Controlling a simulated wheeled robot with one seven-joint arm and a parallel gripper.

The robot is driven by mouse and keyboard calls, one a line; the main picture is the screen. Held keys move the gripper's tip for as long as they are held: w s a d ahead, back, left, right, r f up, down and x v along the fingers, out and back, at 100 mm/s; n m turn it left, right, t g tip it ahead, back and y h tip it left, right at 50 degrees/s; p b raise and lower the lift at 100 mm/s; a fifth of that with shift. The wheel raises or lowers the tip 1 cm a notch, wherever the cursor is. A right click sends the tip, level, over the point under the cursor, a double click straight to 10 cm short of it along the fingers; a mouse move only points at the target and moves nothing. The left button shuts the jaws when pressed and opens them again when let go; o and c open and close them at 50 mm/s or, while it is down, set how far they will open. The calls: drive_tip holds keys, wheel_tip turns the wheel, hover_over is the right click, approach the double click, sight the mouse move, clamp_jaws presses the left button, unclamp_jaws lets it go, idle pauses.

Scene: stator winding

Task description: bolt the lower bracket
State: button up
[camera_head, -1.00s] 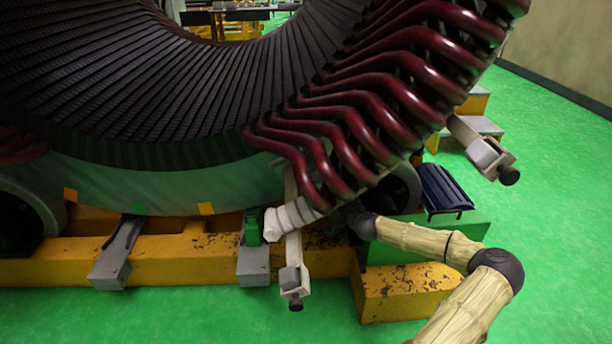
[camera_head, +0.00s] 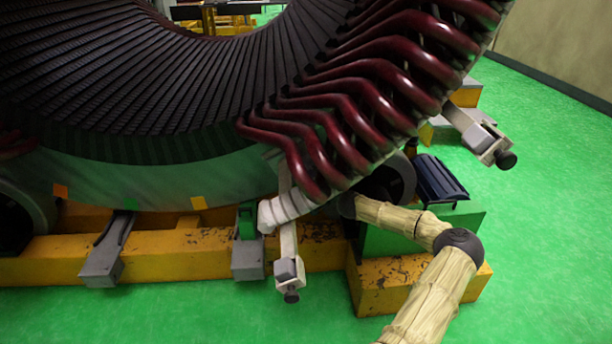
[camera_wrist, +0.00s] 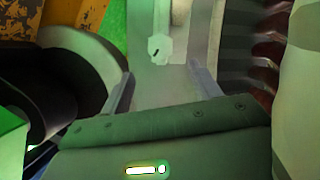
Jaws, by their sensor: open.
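The lower bracket (camera_head: 288,240) is a pale grey bar below the red coil ends in the head view, with a block and black knob at its lower end. In the wrist view, my gripper (camera_wrist: 160,70) is open, with its two grey fingers apart. A pale hexagonal piece (camera_wrist: 159,47), like a bolt head, shows beyond and between the fingertips against a grey plate (camera_wrist: 150,80). I cannot tell whether the fingers touch anything.
Dark red coil ends (camera_head: 340,140) overhang the bracket; they also show at the right of the wrist view (camera_wrist: 262,75). A second bracket (camera_head: 480,137) juts out at the right. A yellow beam (camera_head: 190,262) runs below the stator. The green floor (camera_head: 200,320) in front is clear.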

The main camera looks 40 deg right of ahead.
drive_tip(key=b+x, duration=0.2)
drive_tip(key=x, duration=0.8)
drive_tip(key=shift+w+b, duration=0.4)
drive_tip(key=c, duration=1)
